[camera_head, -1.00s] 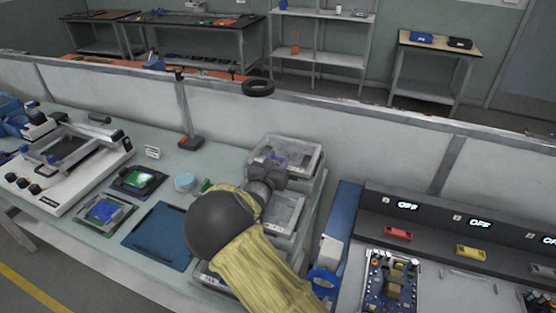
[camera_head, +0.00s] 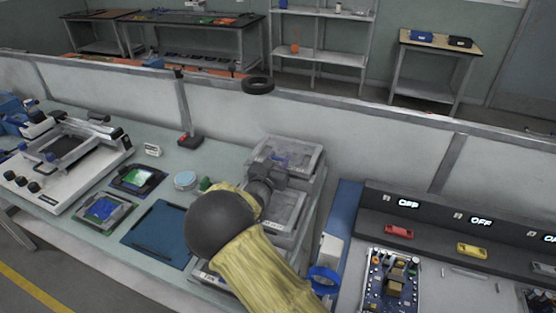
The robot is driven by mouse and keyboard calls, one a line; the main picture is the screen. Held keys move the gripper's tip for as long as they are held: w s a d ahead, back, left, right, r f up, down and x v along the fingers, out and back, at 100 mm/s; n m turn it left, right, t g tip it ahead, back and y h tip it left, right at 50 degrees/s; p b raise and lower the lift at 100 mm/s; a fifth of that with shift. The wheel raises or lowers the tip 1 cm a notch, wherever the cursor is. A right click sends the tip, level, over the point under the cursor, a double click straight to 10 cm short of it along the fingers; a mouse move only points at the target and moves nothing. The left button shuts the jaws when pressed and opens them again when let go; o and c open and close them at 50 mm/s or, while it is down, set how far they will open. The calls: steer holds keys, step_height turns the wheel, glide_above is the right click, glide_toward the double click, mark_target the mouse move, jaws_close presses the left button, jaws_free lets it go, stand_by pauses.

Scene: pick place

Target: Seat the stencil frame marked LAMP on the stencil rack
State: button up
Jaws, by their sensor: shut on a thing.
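My gripper (camera_head: 277,172) is at the upper part of a stepped grey rack (camera_head: 312,198), right of the bench's middle. It is shut on a grey stencil frame (camera_head: 302,160) at the rack's top back; a blue patch shows within the frame. The frame lies about level over the rack; I cannot tell whether it touches or is fully seated. Another grey frame (camera_head: 292,208) lies lower and nearer in the rack. My wrist and yellow-sleeved arm hide the rack's left and front parts. No LAMP marking is legible.
A stencil printer (camera_head: 68,160) stands far left. A blue tape roll (camera_head: 323,278) and a circuit board (camera_head: 393,280) lie right. A low partition (camera_head: 225,110) runs behind.

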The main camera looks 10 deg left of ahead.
stand_by(0.3)
steer(key=o, duration=1.2)
steer(key=c, duration=0.3)
steer(key=shift+r, duration=0.1)
steer(key=shift+c, duration=0.2)
steer(key=shift+r+p, duration=2.05)
steer(key=shift+r, duration=1.4)
